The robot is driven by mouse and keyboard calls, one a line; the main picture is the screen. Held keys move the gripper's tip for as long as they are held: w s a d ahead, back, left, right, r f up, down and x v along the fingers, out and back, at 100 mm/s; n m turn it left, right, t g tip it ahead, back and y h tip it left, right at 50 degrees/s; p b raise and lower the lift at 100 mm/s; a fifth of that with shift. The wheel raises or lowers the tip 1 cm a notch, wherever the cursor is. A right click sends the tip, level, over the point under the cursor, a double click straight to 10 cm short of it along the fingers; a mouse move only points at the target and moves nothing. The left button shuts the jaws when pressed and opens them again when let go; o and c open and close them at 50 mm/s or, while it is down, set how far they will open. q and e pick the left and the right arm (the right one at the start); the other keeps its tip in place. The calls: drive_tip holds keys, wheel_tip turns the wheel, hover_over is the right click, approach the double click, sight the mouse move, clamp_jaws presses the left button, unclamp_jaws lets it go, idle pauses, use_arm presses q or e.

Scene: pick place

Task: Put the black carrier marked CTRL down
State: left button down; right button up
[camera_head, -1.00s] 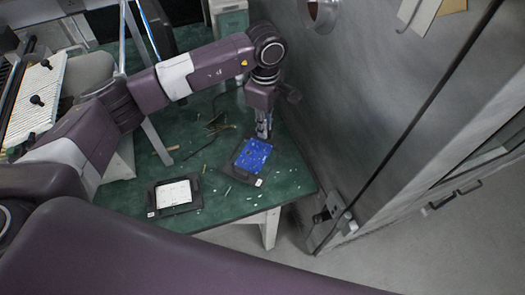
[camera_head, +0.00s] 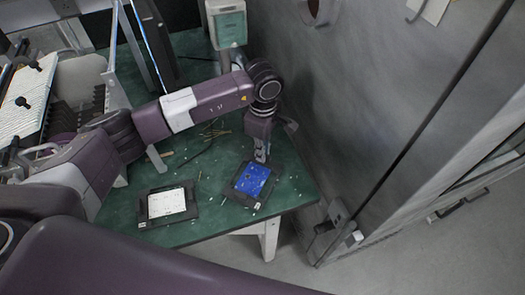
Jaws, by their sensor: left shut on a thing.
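A black carrier with a blue board (camera_head: 252,180) is at the right part of the green table, near its front edge. A small pale label shows on its front corner, too small to read. My left gripper (camera_head: 261,156) is shut on its back edge from above. The carrier looks flat and at or just over the table top; I cannot tell whether it touches. A second black carrier with a white panel (camera_head: 167,203) lies on the table to the left, also with a small unreadable label. My right gripper is not in view.
The green table (camera_head: 215,220) has thin scraps and a dark cable behind the carriers. A grey metal cabinet (camera_head: 350,110) stands close on the right. A pale green box (camera_head: 228,25) is at the back, and a white ribbed rack (camera_head: 30,95) at the left.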

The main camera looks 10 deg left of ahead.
use_arm(q)
drive_tip(key=shift+f, duration=0.2)
drive_tip(key=c, duration=2)
unclamp_jaws()
drive_tip(key=shift+r, duration=0.2)
drive_tip(key=shift+w+r, duration=0.1)
drive_tip(key=shift+r, duration=0.1)
wheel_tip(320, 180, up, 12)
drive_tip(key=shift+f+b, duration=0.15)
drive_tip(key=shift+b, duration=1)
